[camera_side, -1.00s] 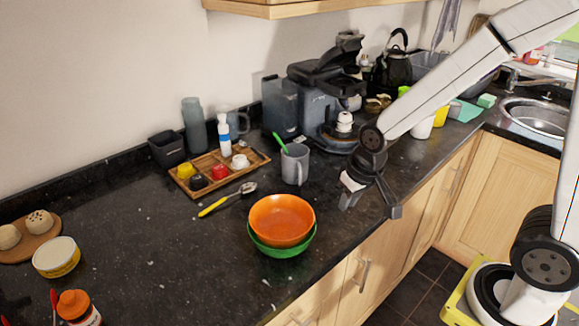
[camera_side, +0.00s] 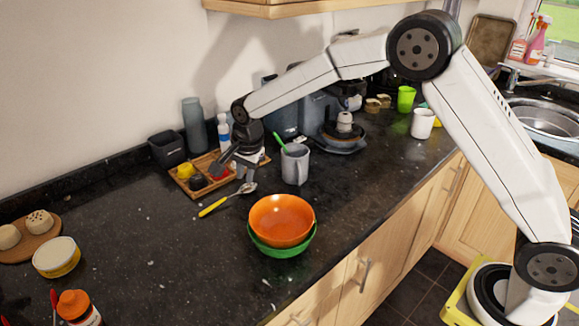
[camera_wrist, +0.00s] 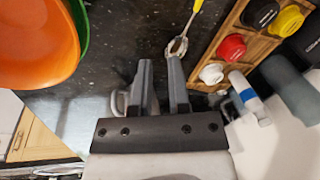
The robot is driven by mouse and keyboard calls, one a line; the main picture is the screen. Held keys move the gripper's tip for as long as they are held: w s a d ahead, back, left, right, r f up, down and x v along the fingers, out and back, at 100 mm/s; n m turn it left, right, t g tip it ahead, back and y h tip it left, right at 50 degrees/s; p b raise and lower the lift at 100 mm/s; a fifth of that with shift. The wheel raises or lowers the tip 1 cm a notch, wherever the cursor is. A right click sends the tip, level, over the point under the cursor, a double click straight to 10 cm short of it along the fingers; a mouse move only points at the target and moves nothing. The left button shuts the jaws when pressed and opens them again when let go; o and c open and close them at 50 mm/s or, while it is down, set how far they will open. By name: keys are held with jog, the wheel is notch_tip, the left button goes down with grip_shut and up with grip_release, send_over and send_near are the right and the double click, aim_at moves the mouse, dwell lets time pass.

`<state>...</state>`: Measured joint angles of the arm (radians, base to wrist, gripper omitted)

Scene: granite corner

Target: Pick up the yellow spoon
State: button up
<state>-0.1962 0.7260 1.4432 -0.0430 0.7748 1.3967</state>
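The yellow spoon (camera_side: 213,206) lies on the dark granite counter, its yellow handle towards the lower left and its metal bowl towards the upper right. In the wrist view its metal end (camera_wrist: 184,38) shows just beyond the tip of the right finger, with the yellow handle running up out of the frame. My gripper (camera_side: 238,179) is over the counter near the spoon's bowl end, beside the wooden tray. In the wrist view my gripper (camera_wrist: 160,62) has its fingers apart with nothing between them. Its exact height above the spoon is hard to tell.
The wooden tray (camera_side: 180,184) with small coloured pots is right beside my gripper. A grey mug (camera_side: 295,165) with a green utensil stands to the right. An orange bowl (camera_side: 281,219) in a green bowl (camera_side: 284,250) sits in front.

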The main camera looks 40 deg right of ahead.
aim_at(220, 202)
jog(key=w+a+f+m, duration=0.2)
jog(key=w+a+m, duration=0.2)
jog(key=w, duration=0.1)
jog(key=shift+a, duration=0.35)
jog(key=shift+w+f, duration=0.1)
jog(key=shift+w+f, duration=0.2)
jog(key=shift+f, duration=1)
jog(key=shift+f, duration=0.1)
jog(key=shift+w+f, duration=0.25)
jog(key=shift+f, duration=1)
jog(key=shift+w+f, duration=0.2)
jog(key=shift+f, duration=1)
grip_shut()
